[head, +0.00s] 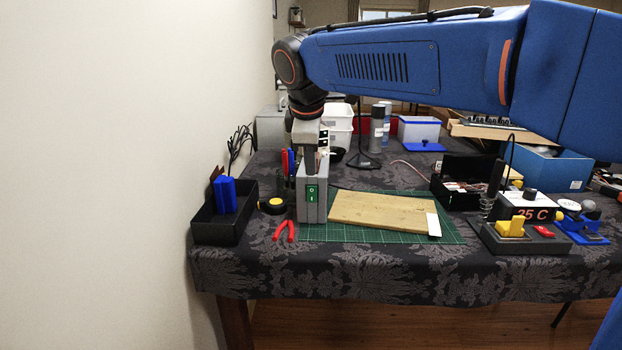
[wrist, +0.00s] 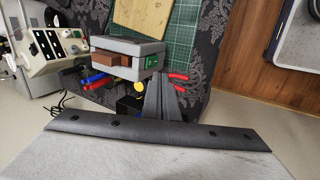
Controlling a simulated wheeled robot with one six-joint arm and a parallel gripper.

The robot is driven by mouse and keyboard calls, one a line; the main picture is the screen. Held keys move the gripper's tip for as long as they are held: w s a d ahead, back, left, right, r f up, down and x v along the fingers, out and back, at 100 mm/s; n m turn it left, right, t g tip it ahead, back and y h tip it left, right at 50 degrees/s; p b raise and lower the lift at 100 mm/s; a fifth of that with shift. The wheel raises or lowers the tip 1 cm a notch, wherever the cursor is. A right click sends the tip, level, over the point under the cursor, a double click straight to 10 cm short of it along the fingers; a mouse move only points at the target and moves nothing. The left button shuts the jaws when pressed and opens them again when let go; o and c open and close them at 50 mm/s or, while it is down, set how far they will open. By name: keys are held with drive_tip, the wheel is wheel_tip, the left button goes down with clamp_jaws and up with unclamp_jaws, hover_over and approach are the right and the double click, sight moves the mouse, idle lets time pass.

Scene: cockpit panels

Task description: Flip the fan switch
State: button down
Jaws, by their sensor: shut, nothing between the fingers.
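A grey box (head: 309,207) stands upright on the table, with a green rocker switch (head: 312,194) bearing white marks on its front face. No fan label is readable. In the wrist view the grey box (wrist: 125,46) has a brown block on one side, and the green switch (wrist: 151,61) is on its end. My gripper (head: 311,168) points down at the top of the box in the head view; whether it touches cannot be told. In the wrist view my gripper (wrist: 172,82) is shut and empty, its tips close to the switch end of the box.
Red-handled pliers (head: 284,231), a tape measure (head: 272,205) and a black bin (head: 221,226) lie left of the box. A wooden board (head: 380,212) on a green mat (head: 350,237) lies to the right. A "25 C" station (head: 527,208) stands further right. A wall bounds the left.

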drive_tip(key=shift+s+r, duration=0.15)
drive_tip(key=shift+r, duration=0.75)
drive_tip(key=shift+s+r, duration=0.15)
drive_tip(key=shift+r, duration=0.7)
drive_tip(key=s+d+f+m, duration=0.4)
drive_tip(key=s+d+f, duration=0.15)
drive_tip(key=d, duration=0.55)
drive_tip(key=s+d+f+m, duration=0.4)
drive_tip(key=s+d, duration=0.3)
drive_tip(key=d, duration=0.3)
drive_tip(key=s+d+f+m, duration=0.4)
drive_tip(key=s+f, duration=0.3)
drive_tip(key=s, duration=0.1)
drive_tip(key=s+d+f+m, duration=0.5)
drive_tip(key=s+f, duration=0.3)
drive_tip(key=shift+f, duration=0.2)
drive_tip(key=shift+s, duration=0.1)
